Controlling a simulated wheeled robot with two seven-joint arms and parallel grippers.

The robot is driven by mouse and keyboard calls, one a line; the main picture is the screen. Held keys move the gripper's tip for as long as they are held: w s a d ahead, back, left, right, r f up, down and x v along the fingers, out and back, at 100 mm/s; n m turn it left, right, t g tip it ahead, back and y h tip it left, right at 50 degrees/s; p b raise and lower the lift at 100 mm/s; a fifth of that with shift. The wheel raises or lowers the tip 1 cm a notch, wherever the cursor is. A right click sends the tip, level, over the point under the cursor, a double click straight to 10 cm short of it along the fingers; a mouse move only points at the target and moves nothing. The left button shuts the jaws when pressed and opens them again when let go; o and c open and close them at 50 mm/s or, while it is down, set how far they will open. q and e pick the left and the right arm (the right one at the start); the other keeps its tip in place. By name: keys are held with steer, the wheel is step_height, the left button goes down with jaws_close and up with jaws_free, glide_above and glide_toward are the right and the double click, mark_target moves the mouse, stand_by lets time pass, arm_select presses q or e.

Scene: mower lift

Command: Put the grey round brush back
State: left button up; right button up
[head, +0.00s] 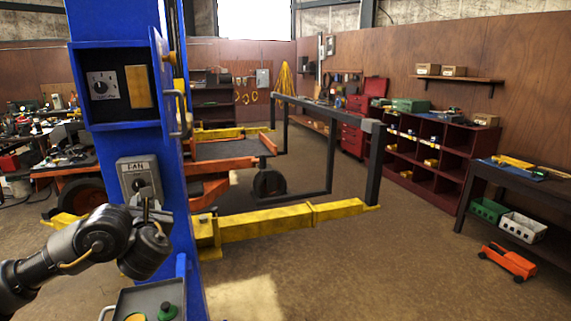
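I cannot make out a grey round brush anywhere in the head view. My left arm comes in from the left, and its dark gripper (148,208) is in front of the blue lift post (176,222), just below the grey FAN switch box (139,180). The fingers are small and dark against the post, so I cannot tell whether they are open or shut, touch the box or hold anything. My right gripper is out of view.
An open blue cabinet (118,125) with a dial is on the post. A grey tray-like box (121,306) with a green knob is below. Yellow lift arms (290,221) reach right. A dark workbench (535,190) and red shelving (430,165) line the right wall; an orange jack (509,262) lies on open floor.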

arm_select(q)
steer(key=s+d+m+h, duration=0.1)
steer(key=s+d, duration=0.1)
steer(key=s+d+m+t+h, duration=0.1)
steer(key=s+d+h, duration=0.1)
steer(key=d, duration=0.1)
steer(key=s+d+m+h, duration=0.1)
steer(key=d, duration=0.1)
steer(key=shift+s+d+f+t+h, duration=0.25)
steer(key=shift+s+f+t+h, duration=0.05)
steer(key=shift+s+f+t, duration=0.1)
steer(key=s+d+f+m+h, duration=0.2)
steer(key=s+d+m+h, duration=0.15)
steer(key=s+d, duration=0.2)
steer(key=shift+n, duration=0.45)
steer(key=f+b, duration=0.8)
steer(key=a+f+b, duration=0.1)
steer(key=f+b, duration=0.3)
steer(key=shift+s, duration=0.15)
steer(key=shift+w+f, duration=0.4)
steer(key=shift+f, duration=0.3)
steer(key=shift+w+f, duration=0.35)
steer(key=shift+f, duration=0.3)
